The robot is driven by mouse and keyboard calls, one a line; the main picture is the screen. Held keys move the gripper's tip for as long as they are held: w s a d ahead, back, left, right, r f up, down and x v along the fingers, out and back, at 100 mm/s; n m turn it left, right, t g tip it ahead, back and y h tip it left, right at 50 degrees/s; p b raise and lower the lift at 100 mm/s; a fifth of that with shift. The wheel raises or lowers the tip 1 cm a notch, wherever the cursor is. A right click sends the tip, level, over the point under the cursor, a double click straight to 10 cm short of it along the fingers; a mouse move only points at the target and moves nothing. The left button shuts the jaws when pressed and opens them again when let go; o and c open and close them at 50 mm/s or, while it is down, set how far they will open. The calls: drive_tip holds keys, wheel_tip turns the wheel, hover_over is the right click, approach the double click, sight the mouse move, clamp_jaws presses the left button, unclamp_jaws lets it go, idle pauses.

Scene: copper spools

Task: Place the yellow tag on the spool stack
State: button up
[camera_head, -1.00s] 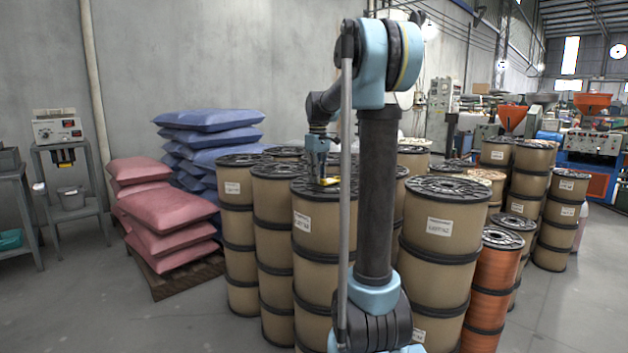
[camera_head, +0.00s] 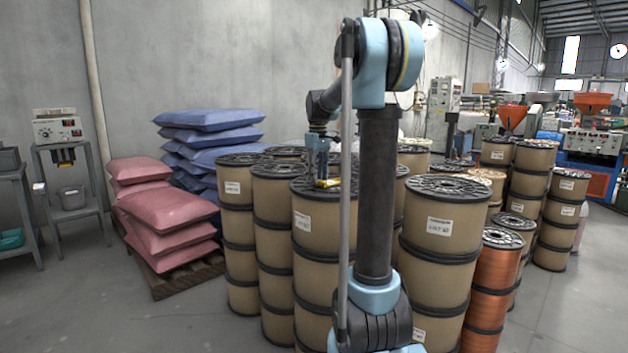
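The yellow tag (camera_head: 327,183) is a small flat piece at the top of the spool stack (camera_head: 316,238), at or just above its black top flange. The stack is of brown-wrapped spools with black rims and a white label; my arm covers its right side. My gripper (camera_head: 320,178) points down right over the tag, with its fingers at the tag. The fingertips are too small to tell whether they are shut on it or apart.
Other brown spool stacks stand close on the left (camera_head: 238,235) and right (camera_head: 440,260). A copper-coloured spool stack (camera_head: 491,290) is farther right. Pink sacks (camera_head: 165,215) and blue sacks (camera_head: 210,130) lie at the left. Bare floor shows at the front left.

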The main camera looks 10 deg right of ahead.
wheel_tip(320, 180, up, 11)
idle(0.4)
drive_tip(key=s+d+f+m, duration=0.1)
drive_tip(key=s+f, duration=0.3)
drive_tip(key=s, duration=0.3)
drive_tip(key=s+d+f+m+t, duration=0.1)
drive_tip(key=s+f, duration=0.3)
drive_tip(key=s, duration=0.3)
drive_tip(key=s+d+f+m, duration=0.1)
drive_tip(key=s+f+m, duration=0.1)
drive_tip(key=s+f, duration=0.45)
drive_tip(key=s+f+m+t, duration=0.1)
drive_tip(key=s+f+m, duration=0.2)
drive_tip(key=s+f, duration=1.4)
drive_tip(key=shift+s+a+f, duration=0.2)
drive_tip(key=shift+f, duration=0.35)
drive_tip(key=shift+w+f, duration=0.2)
drive_tip(key=shift+w, duration=0.3)
drive_tip(key=shift+a, duration=0.1)
